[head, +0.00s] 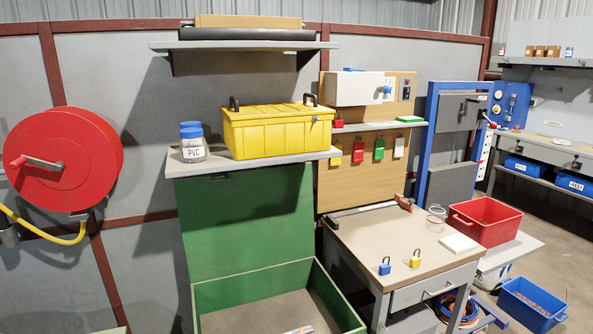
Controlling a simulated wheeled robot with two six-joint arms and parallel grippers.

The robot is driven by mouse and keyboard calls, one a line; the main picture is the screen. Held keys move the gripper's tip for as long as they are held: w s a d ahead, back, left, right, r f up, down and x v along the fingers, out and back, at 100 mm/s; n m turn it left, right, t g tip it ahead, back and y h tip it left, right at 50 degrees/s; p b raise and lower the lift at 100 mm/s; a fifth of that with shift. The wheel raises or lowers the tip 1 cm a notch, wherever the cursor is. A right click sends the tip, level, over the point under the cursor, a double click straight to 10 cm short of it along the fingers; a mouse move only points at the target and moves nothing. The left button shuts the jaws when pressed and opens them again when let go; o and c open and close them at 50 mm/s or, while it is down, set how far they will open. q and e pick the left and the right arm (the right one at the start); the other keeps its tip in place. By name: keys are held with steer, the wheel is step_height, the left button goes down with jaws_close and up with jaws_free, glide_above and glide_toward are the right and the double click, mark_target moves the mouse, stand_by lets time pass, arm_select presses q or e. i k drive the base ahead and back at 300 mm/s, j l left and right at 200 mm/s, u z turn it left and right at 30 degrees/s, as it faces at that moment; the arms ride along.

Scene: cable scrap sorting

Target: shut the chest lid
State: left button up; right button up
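A large green chest (255,291) stands on the floor at the bottom centre of the head view. Its green lid (247,222) is up, standing nearly upright behind the open box below a shelf. The inside of the chest shows a brownish floor, with a small pale item (298,330) cut off by the bottom edge of the view. The front of the chest is out of view. Neither of my grippers shows in the head view.
A shelf (250,161) above the lid holds a yellow toolbox (277,134) and a PVC jar (193,146). A workbench (390,245) with padlocks stands close to the right of the chest. A red hose reel (85,155) hangs at left.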

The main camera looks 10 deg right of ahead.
mark_target(235, 221)
steer(key=i+l+u, duration=0.45)
steer(key=l+u, duration=0.2)
steer(key=i+l+u, duration=0.15)
steer(key=l+u, duration=0.2)
